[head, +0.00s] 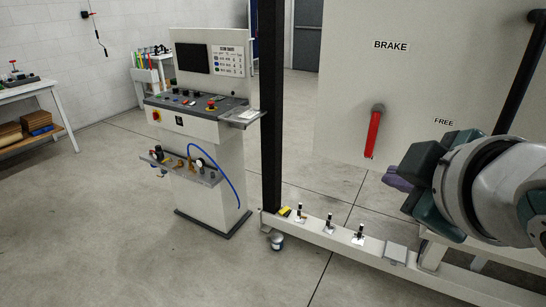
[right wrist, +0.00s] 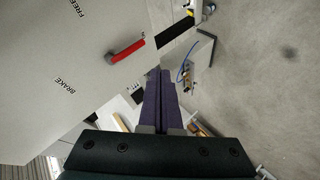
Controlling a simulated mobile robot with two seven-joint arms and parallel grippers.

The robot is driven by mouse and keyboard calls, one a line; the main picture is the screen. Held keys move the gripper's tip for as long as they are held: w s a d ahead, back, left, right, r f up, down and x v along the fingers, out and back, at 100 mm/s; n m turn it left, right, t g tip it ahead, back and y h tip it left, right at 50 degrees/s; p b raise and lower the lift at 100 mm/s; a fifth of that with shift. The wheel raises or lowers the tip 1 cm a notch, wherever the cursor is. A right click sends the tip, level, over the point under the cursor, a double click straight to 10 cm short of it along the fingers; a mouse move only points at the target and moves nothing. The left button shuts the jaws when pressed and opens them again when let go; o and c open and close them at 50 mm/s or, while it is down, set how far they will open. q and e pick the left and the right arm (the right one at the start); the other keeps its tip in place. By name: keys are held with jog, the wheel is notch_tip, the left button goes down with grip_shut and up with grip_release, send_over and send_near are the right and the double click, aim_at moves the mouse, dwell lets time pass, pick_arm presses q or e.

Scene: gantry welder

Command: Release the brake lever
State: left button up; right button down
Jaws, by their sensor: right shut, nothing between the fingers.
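The brake lever (head: 373,134) has a red handle on a grey pivot. It hangs downward from a pale panel (head: 346,70), tilted slightly, with its lower end to the left. The word BRAKE is above it and FREE is to its lower right. My right gripper (head: 393,179) has purple fingers and is shut and empty, below and to the right of the lever, apart from it in the picture. In the right wrist view the lever (right wrist: 127,50) lies left of and beyond the shut fingertips (right wrist: 160,72). My left gripper is not in view.
A control console (head: 205,150) with a blue hose stands at the left. A dark post (head: 271,110) rises between console and panel. A low pale beam (head: 335,240) with small clamps runs beneath the panel. A workbench (head: 30,92) is at far left. The floor in front is clear.

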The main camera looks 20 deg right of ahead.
aim_at(342, 131)
jog(key=w+f+n+t+h+b, duration=0.1)
jog(key=w+f+n+t+b, duration=0.1)
jog(key=b, duration=0.5)
jog(key=w+d+f+n+t+h+b, duration=0.1)
jog(key=w+f+n+t+b, duration=0.1)
jog(key=w+b, duration=0.5)
jog(key=shift+f+n+t+b, duration=0.45)
jog(key=shift+n+t, duration=0.45)
jog(key=shift+n, duration=0.3)
jog(key=shift+d, duration=0.1)
jog(key=x, duration=0.9)
jog(key=shift+w+d+r, duration=0.15)
jog(key=shift+w+d, duration=0.1)
jog(key=shift+w, duration=0.1)
jog(key=shift+s+d+r+p, duration=0.15)
jog(key=shift+d+p, duration=0.1)
jog(key=shift+p, duration=0.3)
jog(key=shift+s+d+f+p, duration=0.1)
jog(key=shift+s+d+p, duration=0.25)
jog(key=shift+s, duration=0.4)
jog(key=shift+s+d+f+p, duration=0.1)
jog(key=shift+s+d+p, duration=0.25)
jog(key=shift+s, duration=0.45)
